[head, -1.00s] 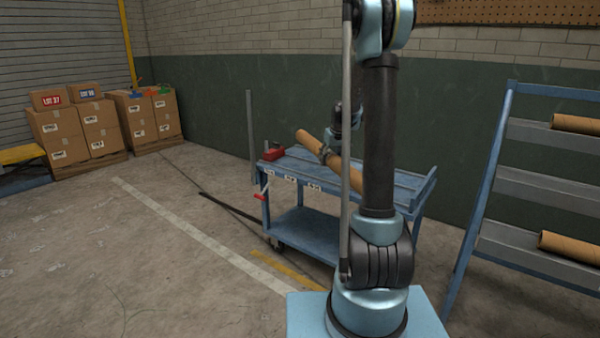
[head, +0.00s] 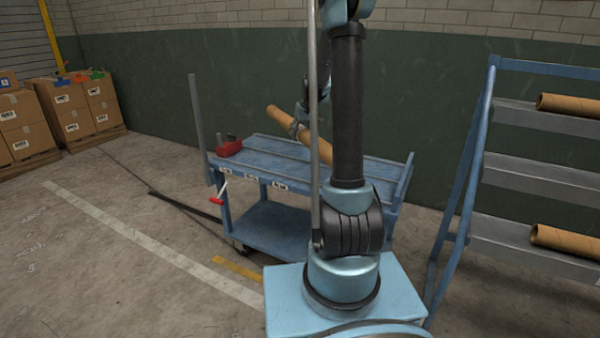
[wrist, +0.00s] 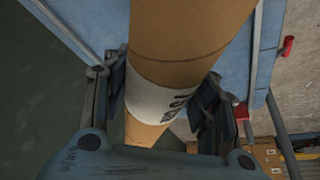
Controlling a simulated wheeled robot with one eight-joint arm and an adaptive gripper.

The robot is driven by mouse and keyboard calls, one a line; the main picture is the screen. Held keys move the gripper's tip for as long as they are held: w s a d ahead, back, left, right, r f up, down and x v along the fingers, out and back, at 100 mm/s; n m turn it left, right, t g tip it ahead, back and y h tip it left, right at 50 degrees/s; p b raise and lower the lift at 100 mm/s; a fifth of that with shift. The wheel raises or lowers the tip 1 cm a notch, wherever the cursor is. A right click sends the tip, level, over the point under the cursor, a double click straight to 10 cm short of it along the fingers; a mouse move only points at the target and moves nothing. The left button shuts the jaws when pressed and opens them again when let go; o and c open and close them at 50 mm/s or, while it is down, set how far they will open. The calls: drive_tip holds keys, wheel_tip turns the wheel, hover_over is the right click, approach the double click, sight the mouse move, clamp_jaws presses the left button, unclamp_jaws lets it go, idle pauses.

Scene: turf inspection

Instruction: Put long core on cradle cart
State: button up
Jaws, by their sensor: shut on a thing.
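The long core (head: 284,120) is a brown cardboard tube with a white printed label, which shows in the wrist view (wrist: 160,102). My gripper (head: 299,128) is shut around it; in the wrist view my gripper's fingers (wrist: 166,108) press on both sides near the label. The core is tilted in the head view, its left end higher, and appears above the cart's top. The cradle cart (head: 262,157) is blue, with lengthwise rails on top and a lower shelf. My arm hides part of the core and cart. Whether the core touches the cart is unclear.
A red object (head: 229,147) sits on the cart's left corner. A blue rack (head: 545,176) at right holds more tubes (head: 565,241). Stacked boxes (head: 75,108) stand at far left. A grey post (head: 198,120) rises by the cart. Floor at left is mostly clear.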

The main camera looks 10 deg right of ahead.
drive_tip(key=shift+d, duration=0.1)
drive_tip(key=shift+s+d+f+n, duration=0.2)
drive_tip(key=shift+s+f+n, duration=0.05)
drive_tip(key=shift+s+n, duration=0.25)
drive_tip(key=s+n, duration=0.2)
drive_tip(key=s+f+n+g+y, duration=0.1)
drive_tip(key=n, duration=0.1)
drive_tip(key=s+f+n+y, duration=0.1)
drive_tip(key=s+n, duration=0.1)
drive_tip(key=shift+s+d+f+g, duration=0.1)
drive_tip(key=shift+s+d+g, duration=0.2)
drive_tip(key=shift+s+d, duration=0.1)
drive_tip(key=shift+f, duration=5)
drive_tip(key=o, duration=1.7)
